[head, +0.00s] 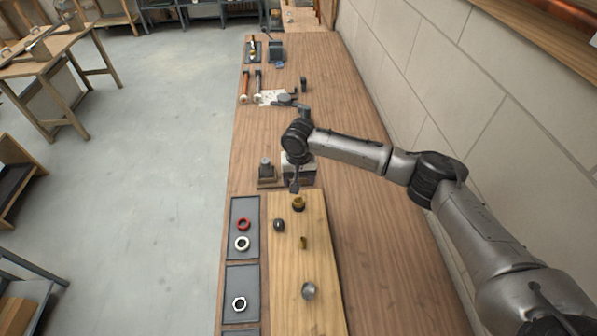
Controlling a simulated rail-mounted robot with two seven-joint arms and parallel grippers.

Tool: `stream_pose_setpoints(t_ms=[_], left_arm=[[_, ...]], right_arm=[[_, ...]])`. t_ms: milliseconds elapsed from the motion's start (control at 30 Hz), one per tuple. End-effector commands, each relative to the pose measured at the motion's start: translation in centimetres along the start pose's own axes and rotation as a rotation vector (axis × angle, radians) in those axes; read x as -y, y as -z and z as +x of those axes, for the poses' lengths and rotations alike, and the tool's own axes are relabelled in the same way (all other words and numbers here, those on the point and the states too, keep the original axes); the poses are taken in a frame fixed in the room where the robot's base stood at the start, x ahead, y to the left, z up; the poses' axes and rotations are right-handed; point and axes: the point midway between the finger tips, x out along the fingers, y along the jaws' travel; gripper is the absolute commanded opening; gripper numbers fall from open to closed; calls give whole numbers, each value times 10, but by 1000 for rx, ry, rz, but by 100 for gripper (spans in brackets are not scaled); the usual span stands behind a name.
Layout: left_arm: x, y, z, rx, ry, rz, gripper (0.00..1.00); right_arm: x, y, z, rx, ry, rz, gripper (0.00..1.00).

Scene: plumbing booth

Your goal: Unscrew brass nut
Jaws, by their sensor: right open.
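A brass-coloured piece (299,202) with a dark lower part stands at the far end of the light wooden board (322,285); it may be the brass nut, but it is too small to be sure. A smaller brass-coloured piece (303,243) stands nearer on the same board. My right gripper (294,187) is above the far end of the board, just beyond the first brass-coloured piece and apart from it in the picture. It is open, and I see nothing held in it. My left gripper is out of view.
Grey trays (232,282) left of the board hold a red ring (243,224), a pale ring (242,243) and a metal nut (239,303). A grey block (266,170) stands beside my right wrist. Tools lie farther along the bench; a wall (430,100) bounds its right side.

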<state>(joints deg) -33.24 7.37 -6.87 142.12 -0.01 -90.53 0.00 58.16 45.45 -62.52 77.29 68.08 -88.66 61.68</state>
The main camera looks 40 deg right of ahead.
Motion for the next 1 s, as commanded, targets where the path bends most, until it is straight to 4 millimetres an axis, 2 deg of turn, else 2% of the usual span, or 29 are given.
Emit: stream_pose_setpoints(t_ms=[33, 200, 500, 700, 1000], left_arm=[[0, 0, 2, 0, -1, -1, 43], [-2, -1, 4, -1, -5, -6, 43], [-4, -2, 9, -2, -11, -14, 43], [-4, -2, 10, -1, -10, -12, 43], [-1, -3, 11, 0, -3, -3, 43]], right_arm=[[0, 0, 11, 2, -2, 0, 68], [0, 0, 42, 2, -1, -2, 68], [0, 0, 84, 0, 0, -2, 68], [0, 0, 99, 0, 0, -3, 68], [0, 0, 104, -1, 0, -3, 68]])
